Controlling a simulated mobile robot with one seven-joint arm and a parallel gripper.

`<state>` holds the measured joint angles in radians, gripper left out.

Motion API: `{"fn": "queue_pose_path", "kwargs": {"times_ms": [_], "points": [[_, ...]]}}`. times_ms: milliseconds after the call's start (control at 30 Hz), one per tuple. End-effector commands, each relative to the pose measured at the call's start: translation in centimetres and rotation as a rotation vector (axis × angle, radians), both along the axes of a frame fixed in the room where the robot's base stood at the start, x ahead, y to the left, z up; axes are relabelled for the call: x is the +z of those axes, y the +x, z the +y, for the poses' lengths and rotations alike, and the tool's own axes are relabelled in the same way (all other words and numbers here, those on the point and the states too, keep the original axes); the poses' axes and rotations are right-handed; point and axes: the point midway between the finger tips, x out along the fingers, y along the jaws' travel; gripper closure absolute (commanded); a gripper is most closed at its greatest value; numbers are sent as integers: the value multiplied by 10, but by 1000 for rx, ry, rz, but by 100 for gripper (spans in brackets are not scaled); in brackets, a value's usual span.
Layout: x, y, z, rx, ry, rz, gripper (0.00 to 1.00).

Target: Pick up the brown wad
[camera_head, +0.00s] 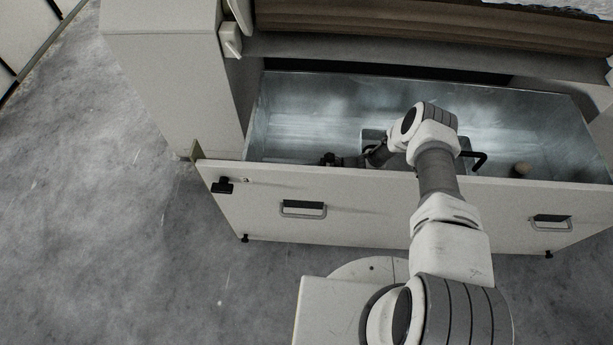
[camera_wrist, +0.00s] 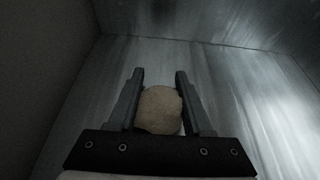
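In the wrist view a rounded tan-brown wad (camera_wrist: 160,110) lies between the two fingers of my gripper (camera_wrist: 160,78), low down near the palm. The fingers are apart on either side of it; I cannot tell whether either one touches it. In the head view my gripper (camera_head: 330,160) is low inside the open metal drawer (camera_head: 300,105), left of the middle and close behind the front panel. The wad between the fingers cannot be made out there. A second small brown piece (camera_head: 521,169) lies in the drawer's right part.
The drawer's pale front panel (camera_head: 370,210) stands close to my gripper. My arm reaches over it. A black bent bar (camera_head: 480,158) and a partly hidden pale object (camera_head: 372,134) are near my arm in the drawer. The machine body (camera_head: 165,70) stands at the left.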

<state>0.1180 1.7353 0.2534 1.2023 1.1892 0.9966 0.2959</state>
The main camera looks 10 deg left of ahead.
Motion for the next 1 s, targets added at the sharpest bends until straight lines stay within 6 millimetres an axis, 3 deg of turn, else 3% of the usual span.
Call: {"fn": "queue_pose_path", "kwargs": {"times_ms": [33, 267, 567, 1000], "points": [[0, 0, 0, 0, 0, 0, 61], [0, 0, 0, 0, 0, 0, 100], [6, 0, 0, 0, 1, 0, 100], [87, 1, 0, -1, 0, -1, 100]]}}
